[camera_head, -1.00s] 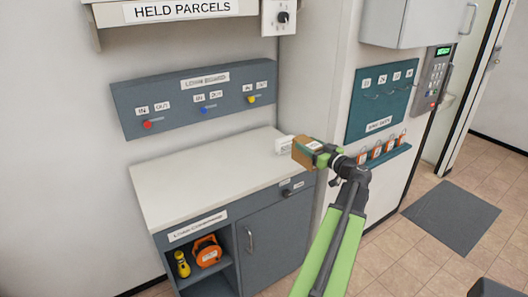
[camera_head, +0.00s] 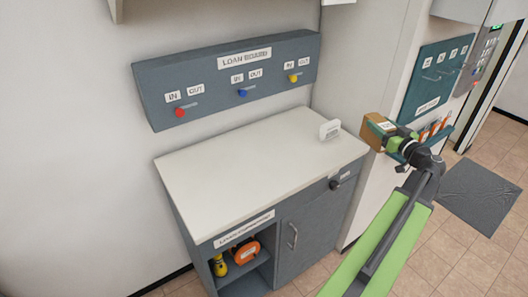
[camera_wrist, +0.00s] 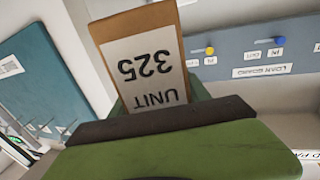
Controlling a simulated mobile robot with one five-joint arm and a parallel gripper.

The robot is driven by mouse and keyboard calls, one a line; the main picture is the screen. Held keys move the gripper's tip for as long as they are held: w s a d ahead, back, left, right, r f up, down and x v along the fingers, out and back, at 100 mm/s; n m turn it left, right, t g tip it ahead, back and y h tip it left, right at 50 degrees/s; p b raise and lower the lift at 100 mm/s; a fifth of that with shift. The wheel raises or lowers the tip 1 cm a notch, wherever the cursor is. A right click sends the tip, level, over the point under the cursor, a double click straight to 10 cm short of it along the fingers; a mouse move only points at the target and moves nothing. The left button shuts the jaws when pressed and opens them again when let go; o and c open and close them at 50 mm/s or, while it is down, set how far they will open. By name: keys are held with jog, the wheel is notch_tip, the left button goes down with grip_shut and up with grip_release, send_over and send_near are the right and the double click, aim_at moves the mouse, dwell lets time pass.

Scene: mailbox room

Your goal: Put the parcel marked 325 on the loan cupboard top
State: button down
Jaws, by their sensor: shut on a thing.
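The parcel (camera_head: 376,130) is a small brown box with a white label. In the wrist view the parcel (camera_wrist: 147,55) shows "UNIT 325", upside down. My gripper (camera_head: 392,139) is shut on it and holds it in the air, just right of the cupboard's right end in the head view. In the wrist view my gripper (camera_wrist: 170,130) covers the parcel's lower end. The loan cupboard top (camera_head: 240,165) is a pale flat surface, mostly bare. A small white sign (camera_head: 329,130) stands at its back right corner, left of the parcel.
The loan board (camera_head: 230,80) with red, blue and yellow knobs is on the wall behind the top. A yellow item and an orange reel (camera_head: 245,252) sit on the open shelf below. A teal key board (camera_head: 435,78) hangs right. A grey mat (camera_head: 478,193) lies on the floor.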

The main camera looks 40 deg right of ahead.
jog(key=w+a+r+n+y+p, duration=0.1)
jog(key=w+a+n+y, duration=0.4)
jog(key=w, duration=0.8)
jog(key=w+a+r+n+y+p, duration=0.15)
jog(key=w+a+y, duration=0.45)
jog(key=w, duration=0.7)
jog(key=shift+n, duration=0.45)
jog(key=s+a+f+b, duration=0.2)
jog(key=a+f+b, duration=0.1)
jog(key=f+b, duration=0.1)
jog(key=s+a+f+b, duration=0.2)
jog(key=a+f+b, duration=0.1)
jog(key=f+b, duration=0.1)
jog(key=s+a+f+b, duration=0.2)
jog(key=a+f+b, duration=0.2)
jog(key=shift+s+f, duration=0.1)
jog(key=shift+s, duration=0.3)
jog(key=shift+r, duration=0.25)
jog(key=shift+f, duration=0.25)
jog(key=c, duration=0.5)
grip_release()
jog(key=shift+r, duration=0.1)
